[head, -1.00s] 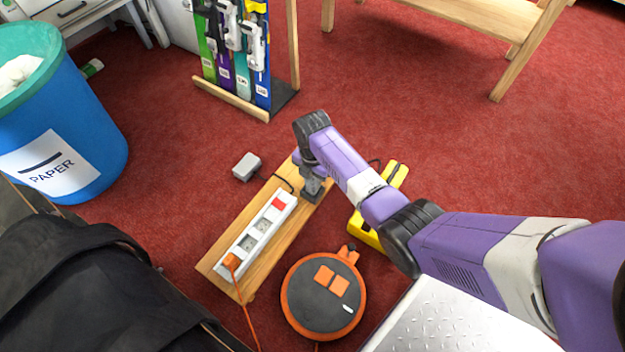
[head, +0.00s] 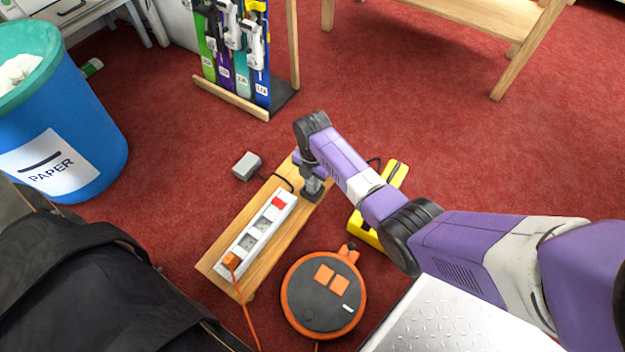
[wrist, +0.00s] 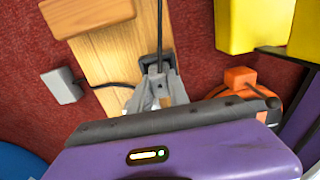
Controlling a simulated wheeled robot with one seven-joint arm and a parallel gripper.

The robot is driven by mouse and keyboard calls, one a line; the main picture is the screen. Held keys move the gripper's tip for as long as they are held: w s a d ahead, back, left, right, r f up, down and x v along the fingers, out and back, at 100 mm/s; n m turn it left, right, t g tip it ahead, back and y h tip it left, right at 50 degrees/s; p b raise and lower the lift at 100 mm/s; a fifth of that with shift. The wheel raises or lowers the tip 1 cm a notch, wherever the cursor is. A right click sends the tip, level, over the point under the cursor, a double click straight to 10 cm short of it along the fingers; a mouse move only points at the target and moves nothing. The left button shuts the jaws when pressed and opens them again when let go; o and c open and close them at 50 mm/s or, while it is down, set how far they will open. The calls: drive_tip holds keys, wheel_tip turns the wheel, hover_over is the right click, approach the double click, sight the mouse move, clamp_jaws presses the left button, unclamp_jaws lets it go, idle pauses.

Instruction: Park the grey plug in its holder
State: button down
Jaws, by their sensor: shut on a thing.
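My gripper (head: 314,188) is low over the far end of the wooden board, beyond the white power strip (head: 247,250). In the wrist view its fingers (wrist: 158,85) are shut on the grey plug (wrist: 157,68), which is mostly hidden between them. A dark cable (wrist: 160,30) runs from there to the top edge of that view. In the head view the plug is hidden by my gripper. I cannot make out the plug's holder for certain. A tan block (wrist: 87,15) lies over the board in the wrist view.
A grey box (head: 247,166) with a cable lies on the carpet left of the board. An orange plug (head: 231,261) sits in the strip's near end. An orange cable reel (head: 323,296) and a yellow object (head: 367,232) are to the right. A blue bin (head: 95,150) stands left.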

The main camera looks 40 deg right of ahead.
sight(312, 180)
drive_tip(key=shift+f, duration=0.15)
drive_tip(key=c, duration=1.2)
unclamp_jaws()
drive_tip(key=shift+o, duration=0.2)
wheel_tip(312, 180, up, 8)
drive_tip(key=p, duration=0.5)
drive_tip(key=shift+f, duration=0.1)
